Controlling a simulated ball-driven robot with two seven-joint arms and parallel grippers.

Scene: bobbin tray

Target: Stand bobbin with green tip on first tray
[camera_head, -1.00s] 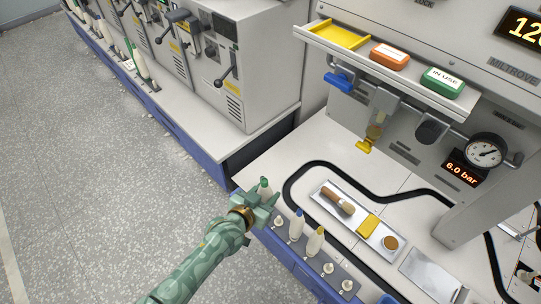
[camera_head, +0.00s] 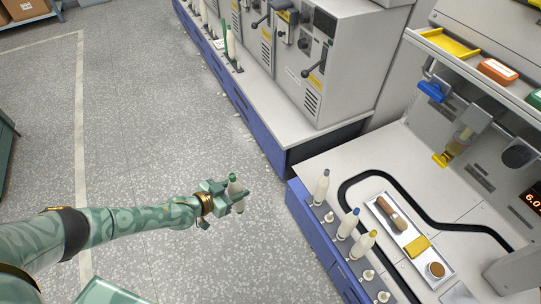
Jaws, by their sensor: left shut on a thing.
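My left gripper (camera_head: 232,196) is shut on a white bobbin with a green tip (camera_head: 237,187). It holds the bobbin nearly upright, tip up, over the grey floor, left of the near bench. A grey tray (camera_head: 338,236) lies along that bench's front edge. On it stand a bobbin with a dull grey-blue tip (camera_head: 321,188), one with a blue tip (camera_head: 348,224) and one with a yellow tip (camera_head: 364,245). Several bare pegs also show there. More bobbins, one with a green tip (camera_head: 231,45), stand along the far bench. Which tray is the first is not marked. My right gripper is not in view.
A metal tray (camera_head: 401,232) with a brush and a yellow block lies on the near bench, beside a black track. Grey machines (camera_head: 340,50) with levers stand on the far bench. The floor (camera_head: 150,130) left of the benches is open.

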